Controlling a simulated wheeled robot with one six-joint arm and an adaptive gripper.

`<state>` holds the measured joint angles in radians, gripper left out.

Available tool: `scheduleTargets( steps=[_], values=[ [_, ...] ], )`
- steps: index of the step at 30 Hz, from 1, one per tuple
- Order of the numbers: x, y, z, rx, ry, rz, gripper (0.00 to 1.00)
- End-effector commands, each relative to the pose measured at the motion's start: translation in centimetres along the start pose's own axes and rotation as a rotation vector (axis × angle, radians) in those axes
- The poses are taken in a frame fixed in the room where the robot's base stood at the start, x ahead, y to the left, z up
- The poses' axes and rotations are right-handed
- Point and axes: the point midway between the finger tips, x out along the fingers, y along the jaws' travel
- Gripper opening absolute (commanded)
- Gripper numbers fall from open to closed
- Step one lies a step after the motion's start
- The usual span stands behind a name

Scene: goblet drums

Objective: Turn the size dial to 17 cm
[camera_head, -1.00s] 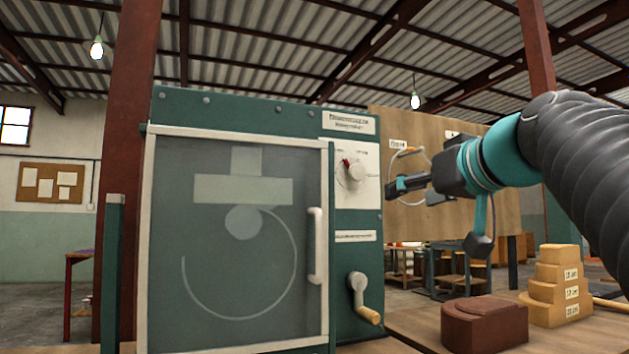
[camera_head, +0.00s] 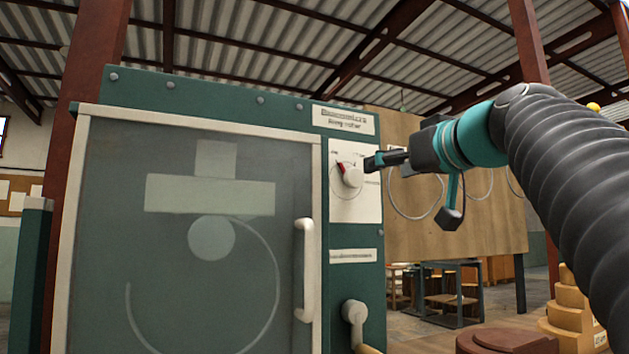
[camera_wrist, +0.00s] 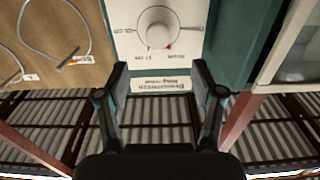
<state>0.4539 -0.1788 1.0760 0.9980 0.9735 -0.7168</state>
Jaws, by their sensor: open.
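The size dial is a round white knob (camera_head: 352,176) with a red mark at its upper left, on a white plate (camera_head: 369,205) on the front of the green machine. In the wrist view, which is upside down, the knob (camera_wrist: 158,34) has its red mark at the lower right. A label that seems to read 17 cm lies below the knob there, and the red mark points to the right of it. My gripper (camera_head: 371,163) is open beside the knob; in the wrist view its two fingers (camera_wrist: 160,72) are spread apart, short of the knob, with nothing between them.
The machine's glazed door (camera_head: 200,270) with a white handle (camera_head: 304,270) is left of the dial. A crank (camera_head: 354,312) sits below it. A wooden board (camera_head: 470,225) with wire hoops stands behind my arm. Stepped wooden blocks (camera_head: 568,315) are at the lower right.

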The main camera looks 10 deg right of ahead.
Motion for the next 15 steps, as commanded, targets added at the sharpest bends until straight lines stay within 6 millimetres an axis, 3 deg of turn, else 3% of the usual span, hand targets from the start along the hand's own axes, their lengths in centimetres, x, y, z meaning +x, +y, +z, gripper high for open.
scheduleTargets(
  steps=[15],
  values=[
    [9.2, 0.0, -0.1, 0.001, 0.0, 0.0, 0.67]
  ],
)
